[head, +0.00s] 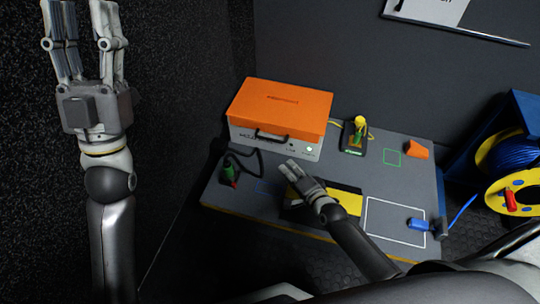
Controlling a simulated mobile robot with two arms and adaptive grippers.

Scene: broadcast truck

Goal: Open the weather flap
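Nothing in view is clearly marked as the weather flap. An orange lid (282,105), which may be it, lies closed on a white box (268,141) with a black handle on its front. A yellow and black panel (349,199), another candidate, lies on the low table, partly hidden by my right gripper and arm. My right gripper (292,170) is above the table in front of the box, near the panel's left part. Its fingers look close together, and I see nothing between them. My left gripper (84,35) is raised at the far left, fingers apart and empty.
The grey table (400,180) holds a green connector (229,172) with a black cable, a yellow-green item on a black base (356,139), an orange block (417,150) and a blue connector (421,225). A blue cable reel (505,165) stands right. A dark wall is left.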

